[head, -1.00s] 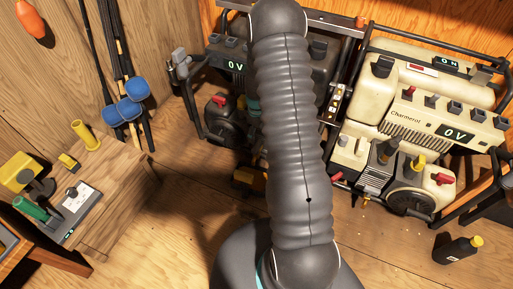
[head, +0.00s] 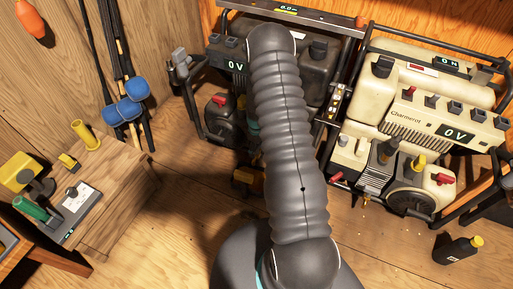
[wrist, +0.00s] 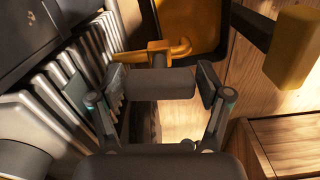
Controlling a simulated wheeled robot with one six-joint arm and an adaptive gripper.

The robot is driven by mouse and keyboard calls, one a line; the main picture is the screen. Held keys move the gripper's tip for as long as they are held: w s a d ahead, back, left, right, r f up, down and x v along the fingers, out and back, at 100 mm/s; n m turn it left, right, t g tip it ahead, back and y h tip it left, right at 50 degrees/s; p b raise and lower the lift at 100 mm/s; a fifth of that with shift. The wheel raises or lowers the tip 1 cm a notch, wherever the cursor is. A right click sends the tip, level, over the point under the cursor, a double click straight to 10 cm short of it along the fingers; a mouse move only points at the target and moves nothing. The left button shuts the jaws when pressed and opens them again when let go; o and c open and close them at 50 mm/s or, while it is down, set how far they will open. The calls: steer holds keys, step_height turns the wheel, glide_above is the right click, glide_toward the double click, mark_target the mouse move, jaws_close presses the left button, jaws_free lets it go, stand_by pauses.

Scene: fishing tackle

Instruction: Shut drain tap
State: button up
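A yellow-orange tap (wrist: 158,50) with a curved lever shows in the wrist view, just beyond my fingers. Its lever lies roughly crosswise, and its hooked end points right. My gripper (wrist: 162,84) has its two fingers spread wide. A dark grey block sits between the fingers in the picture, below the tap; I cannot tell whether they touch it. The tap looks a little past the fingertips and not held. In the head view my arm hides the gripper, and I cannot make out this tap there.
Pale metal fins (wrist: 62,85) stand close on the left in the wrist view. An orange container (wrist: 190,22) is behind the tap. In the head view are a dark machine (head: 322,75), a cream machine (head: 425,110) and a bottle (head: 455,250) on the wooden floor.

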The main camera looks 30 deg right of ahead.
steer(key=c, duration=0.8)
steer(key=shift+a, duration=0.15)
steer(key=shift+c, duration=0.2)
